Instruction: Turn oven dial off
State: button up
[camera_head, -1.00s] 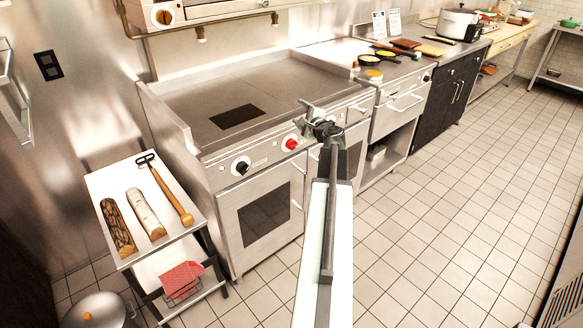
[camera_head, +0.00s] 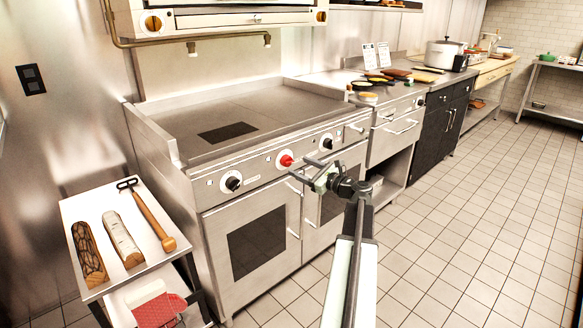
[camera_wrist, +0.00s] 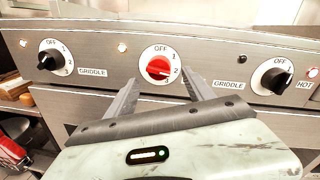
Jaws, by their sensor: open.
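The oven range has a front panel with a red dial (camera_head: 285,160) between two black dials. In the wrist view the red dial (camera_wrist: 158,67) sits on a white plate marked OFF and numbers; its knob is not upright under OFF, and its exact setting is hard to read. The left black dial (camera_wrist: 48,60) and right black dial (camera_wrist: 273,77) are also turned away from OFF. My gripper (camera_wrist: 161,78) is open and empty, with its fingers pointing at the panel on either side of the red dial's lower part. Contact cannot be told. My gripper also shows in the head view (camera_head: 308,170).
Two oven doors with handles lie below the panel. An upper oven unit (camera_head: 220,18) hangs above the griddle. The tiled floor (camera_head: 480,210) at right is clear.

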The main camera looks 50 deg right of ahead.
aim_at(291, 163)
jog(key=w, duration=0.4)
jog(key=shift+w+a, duration=0.1)
jog(key=shift+w, duration=0.25)
jog(key=shift+c, duration=0.2)
